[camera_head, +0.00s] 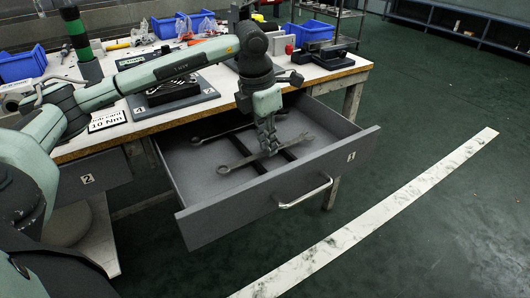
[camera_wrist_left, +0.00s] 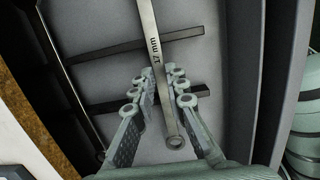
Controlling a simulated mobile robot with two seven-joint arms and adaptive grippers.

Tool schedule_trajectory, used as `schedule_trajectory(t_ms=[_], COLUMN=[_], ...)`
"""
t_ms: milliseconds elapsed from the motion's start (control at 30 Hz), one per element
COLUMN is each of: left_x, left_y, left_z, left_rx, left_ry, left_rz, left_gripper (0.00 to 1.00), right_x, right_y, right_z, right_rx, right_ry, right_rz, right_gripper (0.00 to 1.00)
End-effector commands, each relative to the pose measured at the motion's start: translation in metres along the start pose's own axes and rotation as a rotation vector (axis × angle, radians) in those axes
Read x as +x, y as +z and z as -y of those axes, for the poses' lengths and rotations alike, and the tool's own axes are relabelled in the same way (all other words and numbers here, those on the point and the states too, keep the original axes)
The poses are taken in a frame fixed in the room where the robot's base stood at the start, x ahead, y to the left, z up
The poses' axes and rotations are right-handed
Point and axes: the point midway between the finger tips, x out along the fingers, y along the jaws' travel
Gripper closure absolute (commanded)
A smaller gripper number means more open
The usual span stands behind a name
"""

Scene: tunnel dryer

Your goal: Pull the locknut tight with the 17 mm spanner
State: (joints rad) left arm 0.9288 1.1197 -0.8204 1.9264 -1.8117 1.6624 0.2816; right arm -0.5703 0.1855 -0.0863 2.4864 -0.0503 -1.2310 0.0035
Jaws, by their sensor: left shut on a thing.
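The 17 mm spanner (camera_head: 244,159) lies in the open drawer, flat and long, with its "17 mm" mark readable on the shank in the left wrist view (camera_wrist_left: 158,48). My left gripper (camera_head: 269,148) reaches down into the drawer and is shut on this spanner. In the left wrist view its fingers (camera_wrist_left: 158,100) stand on both sides of the shank, near the ring end. The spanner is still low in the drawer; I cannot tell whether it touches the floor. I cannot make out the locknut. My right gripper is not in view.
A second spanner (camera_head: 222,131) lies farther back in the drawer (camera_head: 285,190), which stands pulled out with its handle (camera_head: 306,194) facing the aisle. The workbench (camera_head: 130,128) above carries blue bins (camera_head: 22,65), a dark tray (camera_head: 172,93) and a black block (camera_head: 332,55).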

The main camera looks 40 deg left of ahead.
Motion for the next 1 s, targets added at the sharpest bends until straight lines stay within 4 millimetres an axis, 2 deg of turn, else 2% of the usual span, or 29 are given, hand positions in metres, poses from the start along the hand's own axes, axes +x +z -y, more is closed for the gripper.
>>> schedule_trajectory(t_ms=[467, 633, 733, 833, 1000], left_x=[-0.006, -0.024, -0.042, -0.055, -0.084], left_y=[0.001, 0.004, 0.007, -0.013, -0.049], left_z=[0.0, 0.0, 0.0, -0.002, -0.002], left_rx=[0.0, 0.0, 0.0, -0.002, -0.003], left_ry=[0.0, 0.002, 0.001, 0.005, 0.007], left_rz=[0.002, 0.004, 0.005, 0.001, 0.0], left_gripper=[1.0, 1.0, 1.0, 1.0, 1.0], right_x=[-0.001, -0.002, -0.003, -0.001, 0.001], right_y=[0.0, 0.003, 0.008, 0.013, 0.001], right_z=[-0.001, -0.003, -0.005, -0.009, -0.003], right_rx=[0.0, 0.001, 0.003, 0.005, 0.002], right_ry=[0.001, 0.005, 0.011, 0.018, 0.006], right_rz=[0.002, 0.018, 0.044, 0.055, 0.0], right_gripper=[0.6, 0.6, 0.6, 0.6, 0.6])
